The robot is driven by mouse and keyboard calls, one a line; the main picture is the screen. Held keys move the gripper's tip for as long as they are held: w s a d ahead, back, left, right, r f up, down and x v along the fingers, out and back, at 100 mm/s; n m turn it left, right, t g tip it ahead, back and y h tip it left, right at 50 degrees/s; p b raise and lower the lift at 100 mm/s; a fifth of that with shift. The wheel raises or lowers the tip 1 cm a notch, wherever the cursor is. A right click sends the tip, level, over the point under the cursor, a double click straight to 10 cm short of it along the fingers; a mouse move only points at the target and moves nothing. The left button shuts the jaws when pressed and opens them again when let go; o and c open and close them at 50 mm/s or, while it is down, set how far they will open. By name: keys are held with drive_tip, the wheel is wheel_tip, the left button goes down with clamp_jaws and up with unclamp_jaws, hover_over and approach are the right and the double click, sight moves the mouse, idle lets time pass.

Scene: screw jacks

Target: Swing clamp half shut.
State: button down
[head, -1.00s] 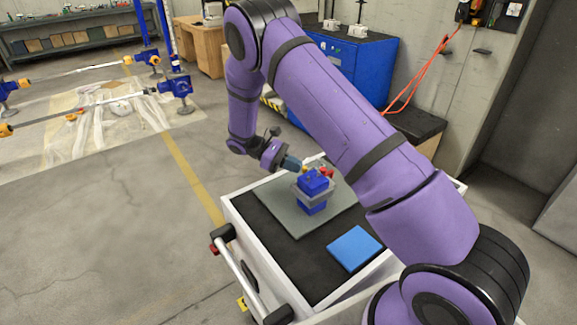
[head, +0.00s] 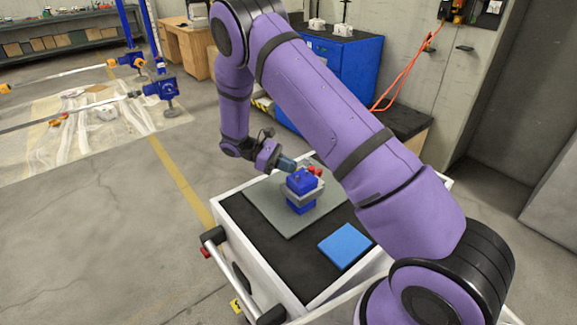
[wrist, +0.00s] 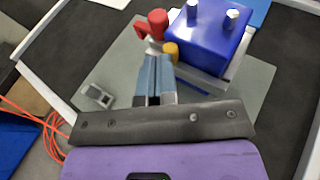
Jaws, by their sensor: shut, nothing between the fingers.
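The swing clamp shows a red lever (wrist: 156,22) and a yellow knob (wrist: 171,51) in the wrist view. It is beside a blue block (wrist: 208,38) with two pale pins on top. In the head view the blue block (head: 301,183) sits in a grey holder (head: 304,194), with the red part (head: 317,171) behind it. My gripper (wrist: 157,60) is shut and empty, its fingertips close to the lever and knob. I cannot tell if they touch. In the head view my gripper (head: 292,164) partly hides the clamp.
A grey-green plate (head: 268,211) lies under the holder on a black-topped cart (head: 297,266). A blue square (head: 345,245) lies at the cart's front right. A small grey piece (wrist: 97,96) lies on the plate. Bare cart top lies in front of the plate.

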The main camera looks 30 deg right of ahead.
drive_tip(key=v, duration=1)
drive_tip(key=s+d+r+m+t+y, duration=0.1)
drive_tip(key=s+r+y, duration=0.1)
drive_tip(key=r, duration=0.6)
drive_tip(key=s+d+r+m+t+y, duration=0.1)
drive_tip(key=s+r+t+y, duration=0.15)
drive_tip(key=r, duration=0.45)
drive_tip(key=s+d+r+m+t+y, duration=0.3)
drive_tip(key=s+r, duration=0.6)
drive_tip(key=r, duration=0.1)
drive_tip(key=s+r+m+t+y, duration=0.1)
drive_tip(key=s+r+m+t, duration=0.1)
drive_tip(key=s, duration=0.9)
drive_tip(key=s+r+m+t+y, duration=0.2)
drive_tip(key=s+t, duration=0.4)
drive_tip(key=s, duration=0.5)
drive_tip(key=shift+s+r+t, duration=0.35)
drive_tip(key=shift+s+r, duration=0.05)
drive_tip(key=shift+r, duration=0.45)
